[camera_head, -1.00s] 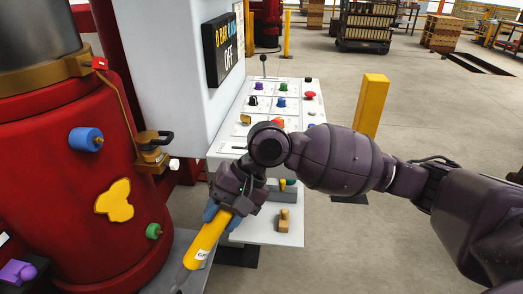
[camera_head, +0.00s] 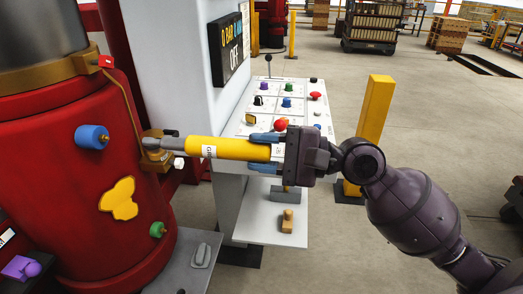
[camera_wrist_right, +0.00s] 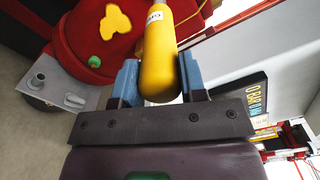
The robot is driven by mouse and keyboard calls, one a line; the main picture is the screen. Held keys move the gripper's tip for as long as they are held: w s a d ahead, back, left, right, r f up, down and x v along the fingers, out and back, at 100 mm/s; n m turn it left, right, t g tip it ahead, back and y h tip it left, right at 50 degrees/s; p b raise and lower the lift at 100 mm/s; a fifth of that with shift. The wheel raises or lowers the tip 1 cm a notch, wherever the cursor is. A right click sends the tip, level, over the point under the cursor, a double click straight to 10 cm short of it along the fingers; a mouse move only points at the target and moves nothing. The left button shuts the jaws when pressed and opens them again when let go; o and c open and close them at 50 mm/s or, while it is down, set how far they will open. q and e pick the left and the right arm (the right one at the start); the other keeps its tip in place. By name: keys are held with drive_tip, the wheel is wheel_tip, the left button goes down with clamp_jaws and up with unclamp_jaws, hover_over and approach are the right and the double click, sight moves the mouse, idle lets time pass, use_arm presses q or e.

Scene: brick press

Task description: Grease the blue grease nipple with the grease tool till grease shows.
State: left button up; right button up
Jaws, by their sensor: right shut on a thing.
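My right gripper (camera_head: 268,152) is shut on the yellow grease tool (camera_head: 228,149), also seen between the blue fingers in the right wrist view (camera_wrist_right: 158,60). The tool lies nearly level, its grey nozzle pointing left. The nozzle end is in front of or beside the brass block on the cylinder, right of the blue nipple and apart from it. I see no grease on the blue nipple. My left gripper is not in view.
A yellow post (camera_head: 374,120) stands right.

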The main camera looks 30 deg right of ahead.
sight(216, 147)
drive_tip(key=shift+r, duration=0.1)
drive_tip(key=shift+r+p, duration=0.1)
drive_tip(key=shift+p, duration=0.35)
drive_tip(key=shift+p+x, duration=0.7)
drive_tip(key=shift+x, duration=0.5)
drive_tip(key=shift+p+x, duration=0.5)
drive_tip(key=shift+x, duration=0.45)
drive_tip(key=shift+p+x, duration=0.45)
drive_tip(key=shift+x, duration=0.45)
drive_tip(key=shift+w+a, duration=0.25)
drive_tip(key=shift+a, duration=0.1)
drive_tip(key=shift+a, duration=0.15)
drive_tip(key=shift+w+a, duration=0.25)
